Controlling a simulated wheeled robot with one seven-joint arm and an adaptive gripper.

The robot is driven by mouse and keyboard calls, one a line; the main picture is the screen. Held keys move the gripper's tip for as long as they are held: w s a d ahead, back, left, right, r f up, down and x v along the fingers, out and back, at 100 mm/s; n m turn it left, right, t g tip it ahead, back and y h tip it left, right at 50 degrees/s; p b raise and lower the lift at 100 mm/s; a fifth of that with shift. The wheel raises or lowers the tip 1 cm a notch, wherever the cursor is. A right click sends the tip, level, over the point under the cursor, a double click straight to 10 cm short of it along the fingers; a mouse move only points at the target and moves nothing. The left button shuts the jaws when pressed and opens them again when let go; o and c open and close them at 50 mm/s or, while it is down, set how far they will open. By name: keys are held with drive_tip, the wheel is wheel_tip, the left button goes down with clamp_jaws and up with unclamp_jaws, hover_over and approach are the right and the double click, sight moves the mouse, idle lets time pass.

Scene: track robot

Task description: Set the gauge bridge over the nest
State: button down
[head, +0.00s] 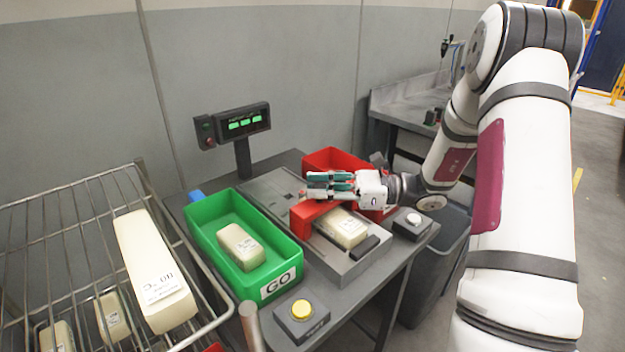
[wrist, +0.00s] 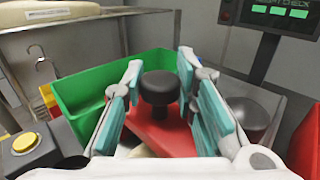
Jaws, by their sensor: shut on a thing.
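The gauge bridge (head: 303,217) is red, with a round black knob (wrist: 158,90) on top in the wrist view. My gripper (head: 312,186) is shut on the gauge bridge, with its teal-padded fingers on both sides of the knob. The nest is in the grey fixture (head: 348,268) on the bench, with a cream block (head: 343,228) in it. The bridge is at the far left end of this block. My gripper partly hides the bridge, and I cannot tell whether the bridge touches the fixture.
A green GO bin (head: 205,232) with a cream block (head: 240,247) stands left of the fixture. A red bin (head: 330,158) is behind my gripper. A yellow button (head: 301,309) is in front. A wire rack (head: 75,185) with cream blocks is at left. A display (head: 240,122) stands behind.

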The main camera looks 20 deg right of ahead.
drive_tip(key=shift+s+f, duration=0.1)
drive_tip(key=shift+s, duration=0.1)
drive_tip(key=c, duration=1.3)
unclamp_jaws()
drive_tip(key=shift+d, duration=0.1)
drive_tip(key=shift+d, duration=0.1)
drive_tip(key=v, duration=1.2)
